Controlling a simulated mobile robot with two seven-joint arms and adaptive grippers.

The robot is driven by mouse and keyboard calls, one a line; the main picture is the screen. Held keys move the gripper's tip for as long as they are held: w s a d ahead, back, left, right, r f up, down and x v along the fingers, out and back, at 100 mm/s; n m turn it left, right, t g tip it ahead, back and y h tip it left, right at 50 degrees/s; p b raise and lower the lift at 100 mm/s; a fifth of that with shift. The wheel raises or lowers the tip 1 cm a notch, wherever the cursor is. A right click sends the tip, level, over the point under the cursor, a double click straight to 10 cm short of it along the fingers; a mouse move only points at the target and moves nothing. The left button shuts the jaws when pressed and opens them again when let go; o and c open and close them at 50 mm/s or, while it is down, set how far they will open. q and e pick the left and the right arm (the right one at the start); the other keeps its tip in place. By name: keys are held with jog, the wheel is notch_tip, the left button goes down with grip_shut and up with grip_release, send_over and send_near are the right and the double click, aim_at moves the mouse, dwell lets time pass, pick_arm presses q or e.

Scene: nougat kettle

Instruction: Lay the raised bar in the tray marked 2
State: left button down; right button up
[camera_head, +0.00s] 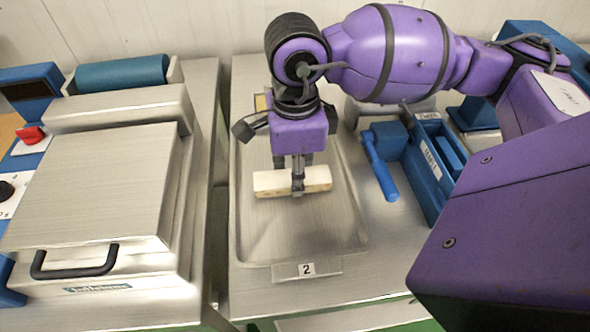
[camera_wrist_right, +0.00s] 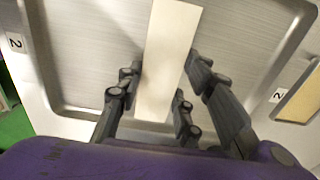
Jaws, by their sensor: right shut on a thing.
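A pale cream bar (camera_head: 272,183) is held crosswise in my right gripper (camera_head: 298,190), over the metal tray marked 2 (camera_head: 262,245). My right arm comes in from the right and the gripper points down. In the right wrist view the bar (camera_wrist_right: 168,50) runs between the dark fingers of the gripper (camera_wrist_right: 160,100), which are shut on it. The tray floor shows around the bar in that view, and the tray rim (camera_wrist_right: 75,112) lies to its left. I cannot tell whether the bar touches the tray floor. My left gripper is not in view.
A label 2 (camera_head: 306,269) is on the tray's front edge. A metal machine with a black handle (camera_head: 74,262) stands on the left. A blue-handled tool (camera_head: 380,168) and a blue box (camera_head: 432,165) are right of the tray. The tray's front half is clear.

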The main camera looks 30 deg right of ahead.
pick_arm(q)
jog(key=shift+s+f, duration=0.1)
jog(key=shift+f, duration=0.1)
pick_arm(e)
jog(key=shift+f, duration=0.1)
jog(key=o, duration=1.3)
jog(key=shift+o, duration=0.3)
jog(key=o, duration=0.4)
jog(key=shift+c, duration=0.2)
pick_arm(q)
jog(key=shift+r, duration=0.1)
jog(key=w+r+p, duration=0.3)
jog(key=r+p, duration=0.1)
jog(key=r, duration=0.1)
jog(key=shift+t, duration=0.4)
pick_arm(e)
jog(key=shift+r, duration=4.05)
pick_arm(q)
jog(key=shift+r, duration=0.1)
